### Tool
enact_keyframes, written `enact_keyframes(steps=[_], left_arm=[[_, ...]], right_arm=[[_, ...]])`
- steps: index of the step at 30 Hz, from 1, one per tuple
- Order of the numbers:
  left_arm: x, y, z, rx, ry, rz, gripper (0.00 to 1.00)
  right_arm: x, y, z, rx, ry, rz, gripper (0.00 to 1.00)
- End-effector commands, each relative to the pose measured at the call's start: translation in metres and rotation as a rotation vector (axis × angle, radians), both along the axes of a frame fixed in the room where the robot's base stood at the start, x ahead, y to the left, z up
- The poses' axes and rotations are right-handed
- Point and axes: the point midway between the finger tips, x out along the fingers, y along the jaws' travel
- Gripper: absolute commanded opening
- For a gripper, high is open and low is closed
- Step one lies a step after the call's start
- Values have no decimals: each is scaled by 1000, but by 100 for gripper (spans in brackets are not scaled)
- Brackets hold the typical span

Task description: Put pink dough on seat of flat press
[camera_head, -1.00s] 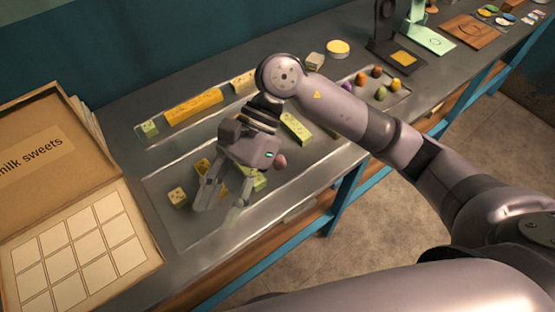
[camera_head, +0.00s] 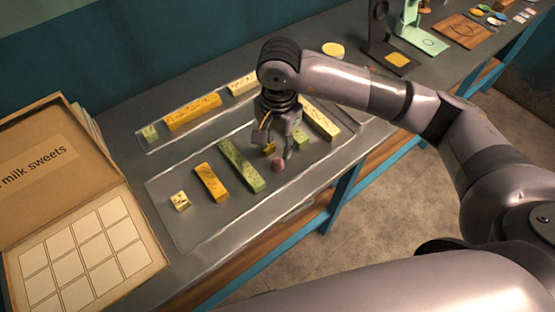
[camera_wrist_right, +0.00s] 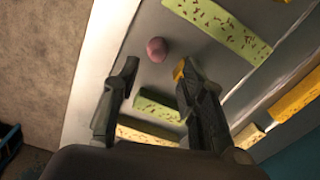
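The pink dough (camera_head: 278,165) is a small round ball on the near tray (camera_head: 196,226), close to its front edge. It also shows in the right wrist view (camera_wrist_right: 156,49), just beyond and between the fingertips. My right gripper (camera_head: 275,147) is over the tray beside the dough, pointing down. Its fingers (camera_wrist_right: 156,68) are apart in the right wrist view, with nothing held between them. Two presses stand at the back right: a dark one (camera_head: 379,35) with a yellow square on its base, and a pale green one (camera_head: 423,40). I cannot tell which is the flat press. My left gripper is out of view.
Green and yellow bars, such as the long green bar (camera_head: 241,165), lie around the gripper on the tray. An open sweets box (camera_head: 160,262) stands at the left. A wooden board (camera_head: 462,31) lies at the far right.

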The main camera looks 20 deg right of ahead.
Motion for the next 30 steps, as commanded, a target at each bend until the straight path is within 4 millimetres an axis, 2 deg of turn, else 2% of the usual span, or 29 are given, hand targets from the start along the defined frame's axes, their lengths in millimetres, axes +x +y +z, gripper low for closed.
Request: enact_keyframes(steps=[3, 11, 15, 19, 28, 30], left_arm=[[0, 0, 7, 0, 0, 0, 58], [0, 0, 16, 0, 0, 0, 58], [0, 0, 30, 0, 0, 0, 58], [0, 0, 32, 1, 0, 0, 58], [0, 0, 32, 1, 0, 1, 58], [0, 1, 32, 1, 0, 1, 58]], right_arm=[[0, 0, -16, 0, 3, -2, 38], [-1, 1, -34, 1, 4, -1, 38], [-4, 0, -54, 0, 7, 0, 38], [-3, 1, -71, 2, 2, 0, 38], [-2, 1, -79, 1, 0, 0, 38], [-2, 1, -79, 1, 0, 0, 34]])
